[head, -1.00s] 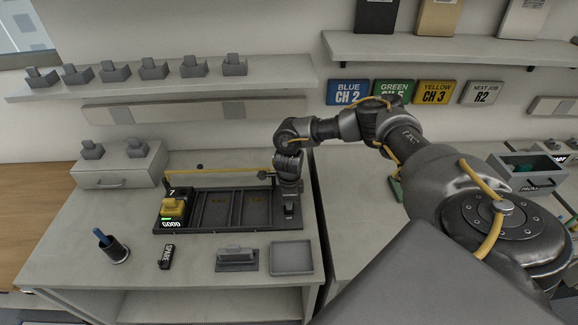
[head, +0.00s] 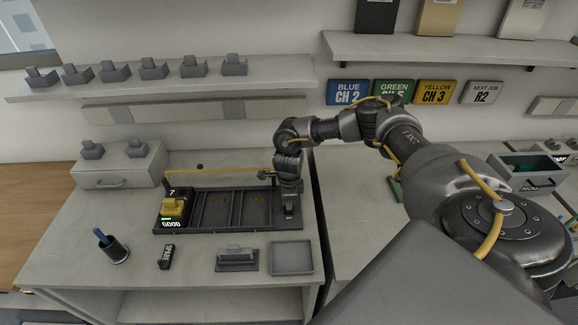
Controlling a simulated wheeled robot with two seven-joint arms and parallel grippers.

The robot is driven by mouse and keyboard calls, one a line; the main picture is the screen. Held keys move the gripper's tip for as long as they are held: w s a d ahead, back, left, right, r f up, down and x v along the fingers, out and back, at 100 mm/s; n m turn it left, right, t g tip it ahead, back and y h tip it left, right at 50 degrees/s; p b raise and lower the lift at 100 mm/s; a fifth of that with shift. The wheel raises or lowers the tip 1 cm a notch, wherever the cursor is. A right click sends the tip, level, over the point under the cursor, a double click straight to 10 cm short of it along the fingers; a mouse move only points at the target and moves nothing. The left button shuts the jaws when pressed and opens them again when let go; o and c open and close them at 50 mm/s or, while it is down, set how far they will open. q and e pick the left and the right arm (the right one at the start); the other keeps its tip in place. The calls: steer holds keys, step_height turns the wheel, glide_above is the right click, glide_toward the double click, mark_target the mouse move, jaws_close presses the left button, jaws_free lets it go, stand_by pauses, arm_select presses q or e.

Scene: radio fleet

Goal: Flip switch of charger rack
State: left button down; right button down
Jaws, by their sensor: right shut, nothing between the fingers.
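The charger rack (head: 208,228) is a dark tray with several bays on the left table. My right gripper (head: 290,212) points down at the rack's right end, shut with nothing held. It covers that end, so the switch is hidden and I cannot tell its position or whether the fingers touch it. My left gripper is not in view.
A yellow bar (head: 215,171) runs behind the rack. A drawer box (head: 121,168) stands at back left.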

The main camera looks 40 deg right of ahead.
steer(key=shift+f+b, duration=0.8)
steer(key=shift+f, duration=0.1)
stand_by(0.3)
steer(key=shift+r, duration=0.1)
steer(key=shift+r+p, duration=2.5)
steer(key=shift+r, duration=0.95)
